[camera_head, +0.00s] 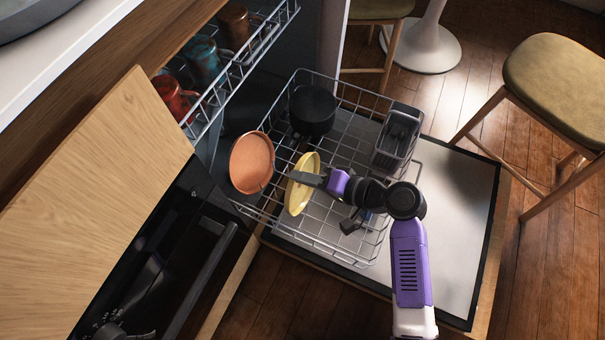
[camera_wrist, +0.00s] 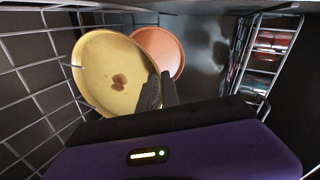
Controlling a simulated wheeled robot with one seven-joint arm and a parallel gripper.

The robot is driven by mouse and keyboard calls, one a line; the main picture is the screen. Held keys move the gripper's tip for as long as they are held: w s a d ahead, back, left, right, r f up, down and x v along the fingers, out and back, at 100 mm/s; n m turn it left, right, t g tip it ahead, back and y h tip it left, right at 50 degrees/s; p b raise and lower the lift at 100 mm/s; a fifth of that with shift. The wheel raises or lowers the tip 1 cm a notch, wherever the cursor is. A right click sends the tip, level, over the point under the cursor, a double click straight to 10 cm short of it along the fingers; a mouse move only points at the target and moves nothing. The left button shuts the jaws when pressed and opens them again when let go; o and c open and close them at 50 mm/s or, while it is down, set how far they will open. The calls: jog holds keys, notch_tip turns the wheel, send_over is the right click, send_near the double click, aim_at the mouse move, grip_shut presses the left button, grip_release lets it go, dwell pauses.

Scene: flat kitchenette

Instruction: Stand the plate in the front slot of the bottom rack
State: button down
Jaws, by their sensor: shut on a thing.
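A yellow plate (camera_head: 301,186) stands steeply on edge over the left part of the bottom rack (camera_head: 345,243). My gripper (camera_head: 312,180) is shut on the plate's right edge. In the wrist view the yellow plate (camera_wrist: 112,75) shows its face with brown spots, and the dark fingers of my gripper (camera_wrist: 158,92) are at its rim. I cannot tell whether the plate's lower edge touches the rack wires. An orange plate (camera_head: 251,163) stands on edge just left of the yellow one, and behind it in the wrist view (camera_wrist: 160,52).
A black pot (camera_head: 312,110) and a grey cutlery basket (camera_head: 397,139) sit in the bottom rack's far part. The upper rack (camera_head: 232,78) holds several mugs at upper left. The open dishwasher door (camera_head: 450,210) lies under the bottom rack. A stool (camera_head: 560,90) stands at right.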

dwell(0.4)
jog(key=c, duration=1.5)
grip_release()
jog(key=shift+d, duration=0.1)
jog(key=p+v, duration=0.3)
jog(key=v, duration=0.4)
jog(key=shift+s+d, duration=0.2)
jog(key=shift+d, duration=0.05)
jog(key=shift+r, duration=0.15)
